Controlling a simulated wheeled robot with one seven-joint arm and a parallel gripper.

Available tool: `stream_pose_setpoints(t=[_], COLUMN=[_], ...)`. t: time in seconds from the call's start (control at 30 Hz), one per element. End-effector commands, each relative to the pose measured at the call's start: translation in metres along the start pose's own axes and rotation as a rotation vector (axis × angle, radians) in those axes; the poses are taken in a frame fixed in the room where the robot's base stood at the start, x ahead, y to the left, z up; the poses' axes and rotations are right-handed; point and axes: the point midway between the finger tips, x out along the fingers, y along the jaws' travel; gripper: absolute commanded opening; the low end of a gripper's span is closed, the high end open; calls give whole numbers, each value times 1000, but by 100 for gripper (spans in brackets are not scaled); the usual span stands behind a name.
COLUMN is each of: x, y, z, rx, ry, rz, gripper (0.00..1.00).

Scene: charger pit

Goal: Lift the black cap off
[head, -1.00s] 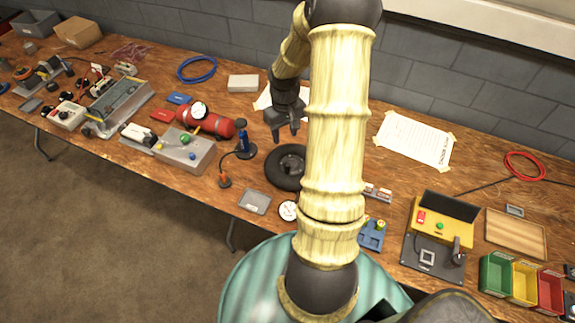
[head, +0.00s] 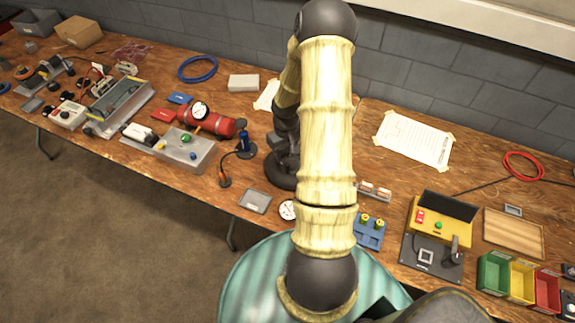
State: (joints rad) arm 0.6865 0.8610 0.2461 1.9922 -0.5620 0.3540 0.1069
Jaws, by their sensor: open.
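I cannot pick out the black cap for certain. A round black ring-shaped thing (head: 275,179) lies on the wooden bench near its middle, mostly hidden behind my gripper and arm. My gripper (head: 284,168) is open and dark against it, low over or at the ring. Whether it touches anything is not clear. A blue upright piece (head: 243,139) on a black round base stands to the left of the ring, with an orange-tipped piece (head: 225,179) joined to it by a black cable.
A red cylinder (head: 218,126) with a gauge and a grey box (head: 185,149) with knobs lie to the left. A small grey tray (head: 255,201) and a white dial (head: 287,210) lie in front. A blue block (head: 369,232) stands at right. Some bare bench lies behind the ring.

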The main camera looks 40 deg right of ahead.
Motion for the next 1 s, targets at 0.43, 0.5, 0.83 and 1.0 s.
stream_pose_setpoints(t=[0.43, 0.5, 0.83, 1.0], x=[43, 43, 43, 43], y=[1, 1, 1, 1], z=[6, 6, 6, 6], rx=[-1, -1, -1, -1], ry=[0, 0, 0, 0], rz=[0, 0, 0, 0], gripper=[44, 44, 44, 22])
